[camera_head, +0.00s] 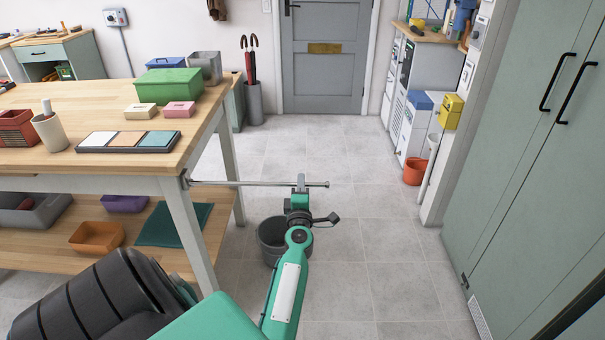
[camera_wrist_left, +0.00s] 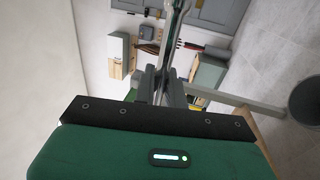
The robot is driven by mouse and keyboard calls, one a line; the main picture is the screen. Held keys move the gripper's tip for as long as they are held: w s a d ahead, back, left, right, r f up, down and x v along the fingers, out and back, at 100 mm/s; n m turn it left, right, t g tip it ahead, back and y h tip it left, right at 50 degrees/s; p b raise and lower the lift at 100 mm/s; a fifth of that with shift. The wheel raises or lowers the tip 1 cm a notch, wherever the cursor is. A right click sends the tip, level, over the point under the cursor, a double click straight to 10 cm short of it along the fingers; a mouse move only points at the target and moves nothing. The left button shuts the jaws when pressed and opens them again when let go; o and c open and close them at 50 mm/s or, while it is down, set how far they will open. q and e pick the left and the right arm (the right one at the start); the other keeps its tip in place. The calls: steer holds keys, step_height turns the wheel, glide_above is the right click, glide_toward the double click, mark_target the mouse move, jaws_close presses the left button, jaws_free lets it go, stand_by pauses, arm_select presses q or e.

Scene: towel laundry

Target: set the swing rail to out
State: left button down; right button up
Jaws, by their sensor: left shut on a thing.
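The swing rail (camera_head: 245,184) is a thin metal bar hinged near the top of the table's front right leg. It sticks out level to the right, away from the wooden table (camera_head: 60,183), over the floor. My left gripper (camera_head: 301,184) is shut on the rail near its free end; a short tip shows to the right of the fingers. In the left wrist view my left gripper's fingers (camera_wrist_left: 164,90) close around a grey bar, and the dark gripper body hides much of the scene below. My right gripper is in neither view.
A dark grey bucket (camera_head: 270,240) stands on the floor below the rail, partly behind my left arm. Tall green cabinets (camera_head: 530,150) line the right side. An orange bucket (camera_head: 415,172) stands farther back. Tiled floor (camera_head: 350,150) towards the grey door is clear.

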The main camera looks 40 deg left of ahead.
arm_select(q)
steer(key=shift+s+f, duration=0.1)
steer(key=shift+f, duration=0.1)
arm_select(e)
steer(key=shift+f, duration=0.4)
arm_select(q)
steer(key=shift+d+f, duration=0.1)
steer(key=c, duration=1.6)
jaws_free()
steer(key=shift+s, duration=0.15)
steer(key=shift+o, duration=0.3)
steer(key=shift+d+r, duration=0.1)
steer(key=shift+r, duration=0.15)
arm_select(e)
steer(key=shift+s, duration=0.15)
